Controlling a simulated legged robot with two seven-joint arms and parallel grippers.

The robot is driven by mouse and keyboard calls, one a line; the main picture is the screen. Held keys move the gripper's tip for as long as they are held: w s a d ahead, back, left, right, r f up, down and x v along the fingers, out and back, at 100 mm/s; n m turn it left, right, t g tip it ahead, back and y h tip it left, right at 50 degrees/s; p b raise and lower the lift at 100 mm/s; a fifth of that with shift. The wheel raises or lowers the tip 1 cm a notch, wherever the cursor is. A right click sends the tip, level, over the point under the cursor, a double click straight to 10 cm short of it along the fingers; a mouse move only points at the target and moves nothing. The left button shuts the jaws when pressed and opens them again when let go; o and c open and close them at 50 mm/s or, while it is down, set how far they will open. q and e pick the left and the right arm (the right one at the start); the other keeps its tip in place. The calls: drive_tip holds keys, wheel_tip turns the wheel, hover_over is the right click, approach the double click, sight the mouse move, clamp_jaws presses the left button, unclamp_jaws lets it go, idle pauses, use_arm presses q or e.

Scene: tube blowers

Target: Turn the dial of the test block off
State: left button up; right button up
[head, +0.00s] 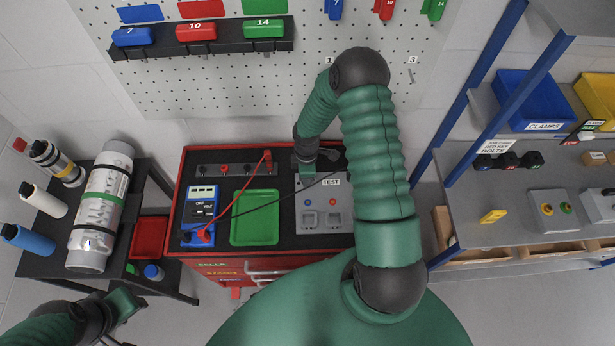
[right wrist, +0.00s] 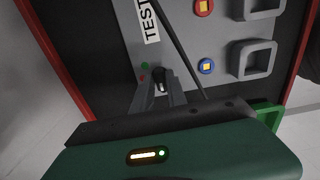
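The grey test block (head: 312,222) lies on the red-edged workbench, with its TEST label (head: 332,182) near its top edge. It also fills the middle of the right wrist view (right wrist: 195,38). My right gripper (head: 318,160) is over the block's upper end. In the right wrist view its fingers (right wrist: 158,90) stand apart on either side of the small black dial (right wrist: 160,78), which has a white mark. I cannot tell whether they touch it. The gripper hides the dial in the head view. My left gripper (head: 130,300) is low at the left, away from the block; its fingers are unclear.
A blue multimeter (head: 200,205) and green tray (head: 255,217) are left of the block. A black cable (right wrist: 183,45) crosses the block beside the dial. A pegboard (head: 210,75) stands behind. Shelves (head: 470,165) are at the right, and a cylinder (head: 100,210) at the left.

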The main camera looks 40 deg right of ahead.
drive_tip(key=shift+o, duration=1.4)
drive_tip(key=shift+w+f, duration=0.1)
drive_tip(key=shift+d, duration=0.1)
wheel_tip(320, 180, up, 17)
drive_tip(key=b, duration=0.1)
drive_tip(key=shift+f, duration=0.15)
